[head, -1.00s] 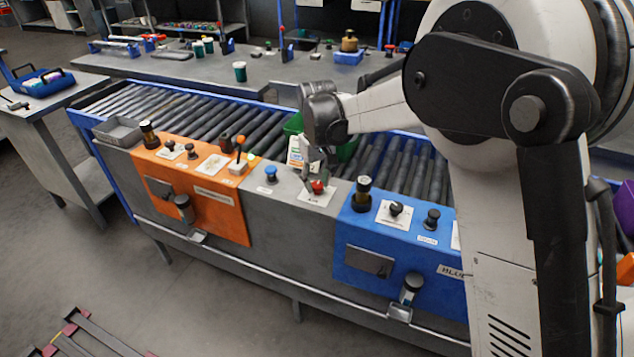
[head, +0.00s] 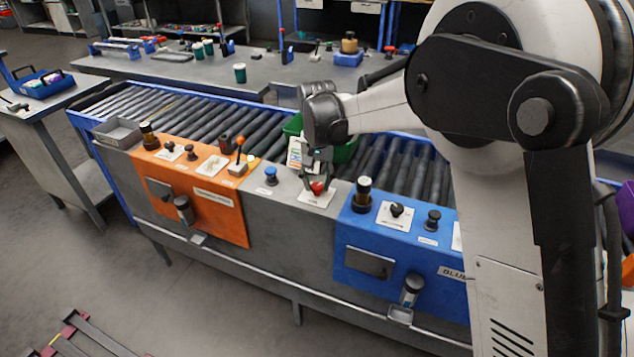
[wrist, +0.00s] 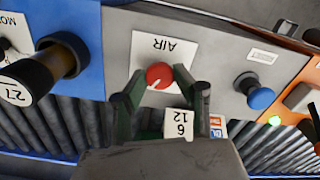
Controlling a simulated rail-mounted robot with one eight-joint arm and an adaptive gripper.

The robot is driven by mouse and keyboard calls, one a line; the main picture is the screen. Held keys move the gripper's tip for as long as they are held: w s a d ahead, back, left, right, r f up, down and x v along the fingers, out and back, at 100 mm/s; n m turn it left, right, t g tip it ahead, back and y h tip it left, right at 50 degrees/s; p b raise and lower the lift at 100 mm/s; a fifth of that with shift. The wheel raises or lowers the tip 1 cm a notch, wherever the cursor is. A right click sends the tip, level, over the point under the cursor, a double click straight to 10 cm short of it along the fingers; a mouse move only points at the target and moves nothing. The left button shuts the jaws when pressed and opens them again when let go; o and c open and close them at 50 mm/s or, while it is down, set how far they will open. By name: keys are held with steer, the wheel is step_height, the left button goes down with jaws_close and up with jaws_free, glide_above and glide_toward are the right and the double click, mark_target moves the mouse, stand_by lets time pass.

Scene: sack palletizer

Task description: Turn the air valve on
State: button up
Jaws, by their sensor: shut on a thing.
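The air valve is a red round knob (wrist: 160,75) with a pale mark on its top. It sits on a white plate labelled AIR (wrist: 172,48) in the grey middle panel, and the knob also shows in the head view (head: 317,188). My gripper (wrist: 157,71) is shut on the knob, with one dark finger on each side of it. In the head view my gripper (head: 318,178) reaches down to the panel from behind. The base of the knob is partly hidden by the fingers.
A blue button (head: 271,175) is beside the plate, near the orange panel (head: 210,206). The blue panel (head: 362,233) with a black-and-gold post (head: 363,195) is on the other side. A green bin (head: 345,150) and white card (head: 296,152) stand behind, by the rollers (head: 210,115).

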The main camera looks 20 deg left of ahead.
mark_target(317, 185)
stand_by(0.3)
steer(key=o, duration=1.1)
step_height(317, 185, up, 12)
